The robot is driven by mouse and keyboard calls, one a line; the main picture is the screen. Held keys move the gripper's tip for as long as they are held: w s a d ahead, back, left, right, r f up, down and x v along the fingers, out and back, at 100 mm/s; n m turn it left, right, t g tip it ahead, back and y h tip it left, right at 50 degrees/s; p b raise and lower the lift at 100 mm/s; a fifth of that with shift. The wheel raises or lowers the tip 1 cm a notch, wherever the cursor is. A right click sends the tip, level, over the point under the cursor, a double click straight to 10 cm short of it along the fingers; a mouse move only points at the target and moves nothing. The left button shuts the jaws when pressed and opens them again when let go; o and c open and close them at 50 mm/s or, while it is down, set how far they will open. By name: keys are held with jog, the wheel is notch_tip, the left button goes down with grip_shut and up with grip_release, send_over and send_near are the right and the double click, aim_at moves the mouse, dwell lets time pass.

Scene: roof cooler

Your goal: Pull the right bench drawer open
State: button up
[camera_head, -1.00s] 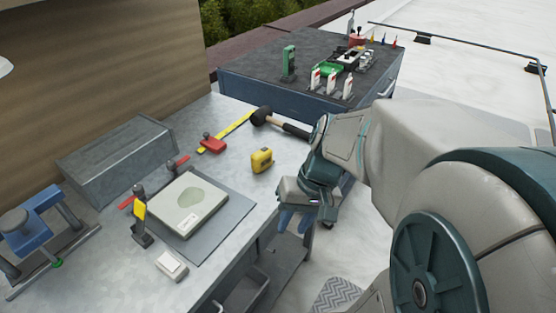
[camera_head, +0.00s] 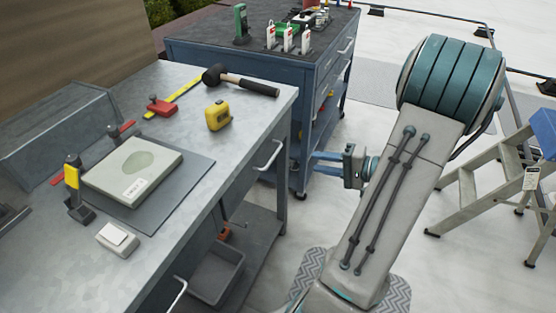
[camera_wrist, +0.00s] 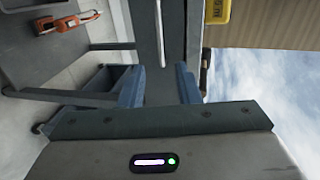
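The right bench drawer (camera_head: 246,181) is in the front of the metal workbench and looks shut. Its bar handle (camera_head: 269,155) shows on the drawer front in the head view. In the wrist view the handle (camera_wrist: 160,35) is a pale bar running up and down, ahead of my gripper and in line with the gap between the fingers. My gripper (camera_head: 318,163) is in front of the bench, to the right of the handle in the head view, apart from it. In the wrist view its two blue fingers (camera_wrist: 160,75) are spread with nothing between them.
A mallet (camera_head: 242,82) and a yellow tape measure (camera_head: 218,116) lie on the bench top. Another handle (camera_head: 174,295) is at lower left. A blue tool cabinet (camera_head: 255,72) stands behind my gripper, a stepladder (camera_head: 500,170) at right. A grey bin (camera_head: 217,273) sits on the lower shelf.

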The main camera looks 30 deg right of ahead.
jog(key=x, duration=1.2)
jog(key=shift+w+a+b, duration=0.25)
jog(key=shift+a+b, duration=0.05)
jog(key=shift+a, duration=0.1)
grip_shut()
